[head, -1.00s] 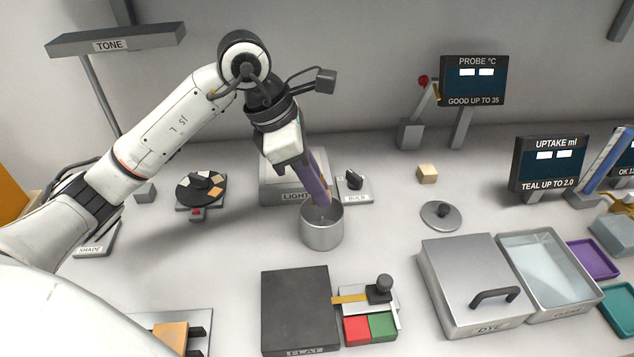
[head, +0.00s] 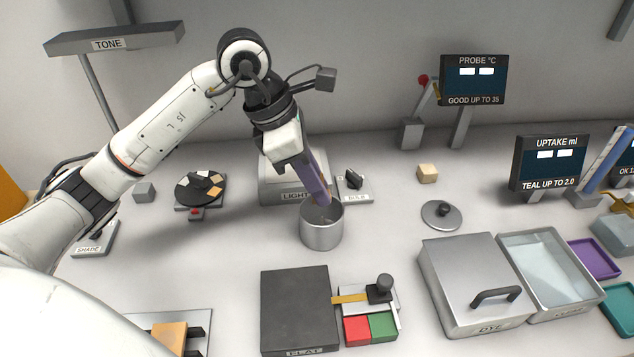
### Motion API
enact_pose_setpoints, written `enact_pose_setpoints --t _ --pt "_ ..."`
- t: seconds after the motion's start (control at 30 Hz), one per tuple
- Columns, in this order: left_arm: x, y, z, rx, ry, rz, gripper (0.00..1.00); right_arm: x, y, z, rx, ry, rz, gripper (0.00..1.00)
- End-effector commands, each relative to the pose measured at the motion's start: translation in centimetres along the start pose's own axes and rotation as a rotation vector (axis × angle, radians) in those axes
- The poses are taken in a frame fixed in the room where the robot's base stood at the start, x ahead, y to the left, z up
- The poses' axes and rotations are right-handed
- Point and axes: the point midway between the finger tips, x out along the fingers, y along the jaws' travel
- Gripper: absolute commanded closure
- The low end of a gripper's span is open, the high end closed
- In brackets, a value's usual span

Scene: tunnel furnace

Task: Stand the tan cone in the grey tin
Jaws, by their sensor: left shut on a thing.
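The grey tin (head: 322,236) is an open round metal can standing on the bench near the middle of the head view. My left gripper (head: 319,190) points down and slightly right, with its purple-grey fingers at the tin's mouth. It is shut on the tan cone (head: 328,201), of which only a small tan bit shows by the fingertips. The fingers and the tin's rim hide the rest, so I cannot tell whether the cone touches the tin's floor. My right gripper is not in view.
A knobbed lid (head: 441,215) lies right of the tin. A dark flat plate (head: 297,308) lies in front, and a lidded dye box (head: 471,284) stands front right. The light box (head: 270,184) and bulb switch (head: 352,187) sit close behind. Bench between tin and lid is clear.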

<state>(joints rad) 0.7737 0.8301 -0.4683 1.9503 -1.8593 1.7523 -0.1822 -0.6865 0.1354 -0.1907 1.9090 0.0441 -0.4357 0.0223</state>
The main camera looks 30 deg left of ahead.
Motion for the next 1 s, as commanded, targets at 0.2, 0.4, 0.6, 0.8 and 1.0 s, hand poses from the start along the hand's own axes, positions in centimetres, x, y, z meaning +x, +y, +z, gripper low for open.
enact_pose_setpoints --t 0.2,0.4,0.6,0.8,1.0 --pt "0.0 0.0 0.0 0.000 0.000 0.000 1.00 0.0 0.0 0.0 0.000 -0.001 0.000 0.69" --pt "0.0 0.0 0.0 0.000 0.000 0.000 1.00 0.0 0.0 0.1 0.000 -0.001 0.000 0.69" --pt "0.3 0.0 -0.1 0.001 0.000 0.000 1.00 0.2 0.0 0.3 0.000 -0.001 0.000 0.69" --pt "0.7 0.0 -0.3 0.001 0.000 0.001 1.00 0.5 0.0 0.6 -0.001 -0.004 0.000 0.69" --pt "1.1 0.0 -0.5 0.001 0.000 0.001 1.00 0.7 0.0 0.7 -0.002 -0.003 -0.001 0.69"
